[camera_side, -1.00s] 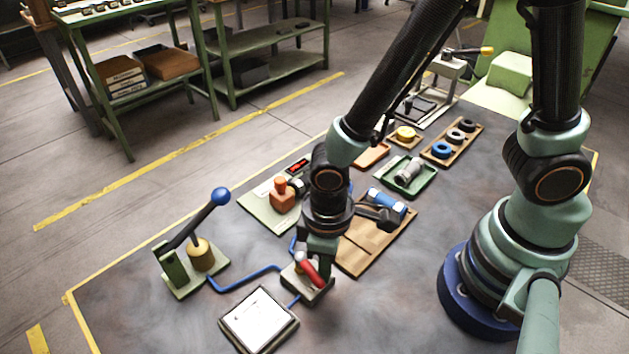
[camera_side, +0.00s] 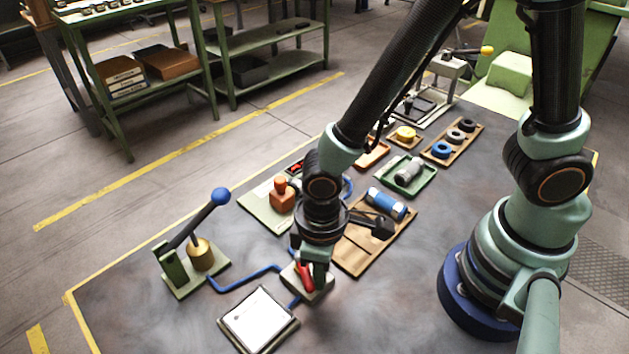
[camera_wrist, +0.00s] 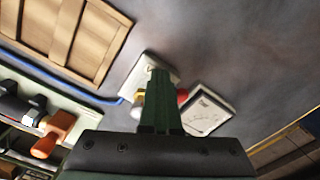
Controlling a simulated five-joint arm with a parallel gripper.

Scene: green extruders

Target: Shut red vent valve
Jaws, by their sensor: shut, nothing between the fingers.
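The red vent valve handle (camera_side: 304,275) sits on a small pale valve block (camera_side: 322,293) near the front of the bench. My gripper (camera_side: 318,280) points down over the block, close beside the handle on its right, and partly hides it. In the wrist view my shut green fingers (camera_wrist: 160,110) reach over the valve block (camera_wrist: 154,62). The red handle tip (camera_wrist: 182,96) shows just right of the fingers, and a brass part (camera_wrist: 138,101) shows left of them. The middle of the handle is hidden; I cannot tell whether the fingers touch it.
A blue pipe (camera_side: 240,277) runs left to a brass-bodied lever press with a blue knob (camera_side: 221,196). A white-faced gauge plate (camera_side: 258,319) lies in front. An orange-red part (camera_side: 282,195), a wooden tray (camera_side: 362,260) and a blue cylinder (camera_side: 386,203) stand behind.

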